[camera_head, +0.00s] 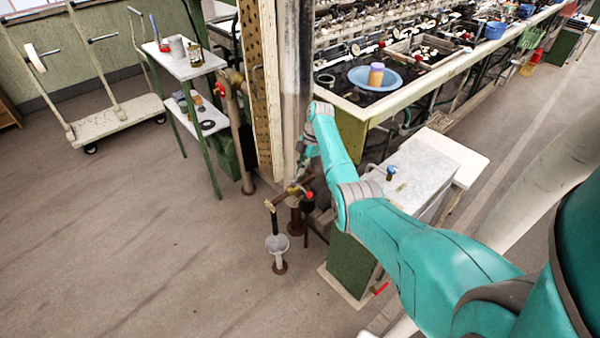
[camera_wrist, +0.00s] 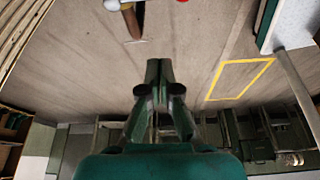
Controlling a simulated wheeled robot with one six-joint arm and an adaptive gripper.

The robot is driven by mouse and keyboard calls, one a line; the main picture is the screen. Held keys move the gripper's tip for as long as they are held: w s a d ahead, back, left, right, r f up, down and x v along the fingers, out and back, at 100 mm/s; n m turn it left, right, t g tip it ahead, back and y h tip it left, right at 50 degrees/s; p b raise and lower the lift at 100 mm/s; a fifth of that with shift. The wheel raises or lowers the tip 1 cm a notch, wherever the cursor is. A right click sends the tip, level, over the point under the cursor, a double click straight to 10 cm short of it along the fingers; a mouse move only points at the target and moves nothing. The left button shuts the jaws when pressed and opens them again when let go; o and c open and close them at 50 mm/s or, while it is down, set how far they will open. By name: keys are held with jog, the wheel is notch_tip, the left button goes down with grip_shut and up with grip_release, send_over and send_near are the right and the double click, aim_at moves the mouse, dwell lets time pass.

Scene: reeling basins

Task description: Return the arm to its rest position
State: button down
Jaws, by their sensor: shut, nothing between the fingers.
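My teal arm (camera_head: 335,150) reaches from the lower right of the head view toward the column at the middle. My gripper (camera_wrist: 159,68) is shut and empty in the wrist view, its fingertips together over bare floor. In the head view the gripper (camera_head: 302,172) is small and partly lost against the pipes and valve behind it, so its fingers are hard to make out there.
A pipe with a red-handled valve (camera_head: 308,195) and a funnel-like drain (camera_head: 277,243) stand near the gripper. A metal column (camera_head: 293,70) rises beside the arm. A white-topped cabinet (camera_head: 415,175) and the basin bench (camera_head: 350,108) lie right. Open floor (camera_head: 120,240) spreads left.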

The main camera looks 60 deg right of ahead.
dwell(0.4)
jog(key=s+a+f+m+t+h, duration=0.2)
jog(key=a+f+m+h, duration=0.15)
jog(key=a+f, duration=1.4)
jog(key=s+a+f+m+t+h, duration=0.1)
jog(key=s+a+f+m+t, duration=0.15)
jog(key=s+a, duration=0.4)
jog(key=s+a+f+m+t, duration=0.1)
jog(key=s+a+f+m, duration=0.1)
jog(key=s+a+f, duration=0.45)
jog(key=s+a+r+m+t+h, duration=0.1)
jog(key=s+a+r+m+t, duration=0.25)
jog(key=s+a+r, duration=1)
jog(key=s+a+r+m+t, duration=0.1)
jog(key=s+r, duration=0.3)
jog(key=r, duration=0.4)
jog(key=s+a+r+m+t+y, duration=0.1)
jog(key=s+r+t, duration=0.1)
jog(key=s+r, duration=0.3)
jog(key=s+r+m+t, duration=0.1)
jog(key=s+r, duration=0.3)
jog(key=r, duration=0.9)
jog(key=shift+s+a+t+y, duration=0.2)
jog(key=shift+a+t+y, duration=0.15)
jog(key=shift+a+t, duration=0.05)
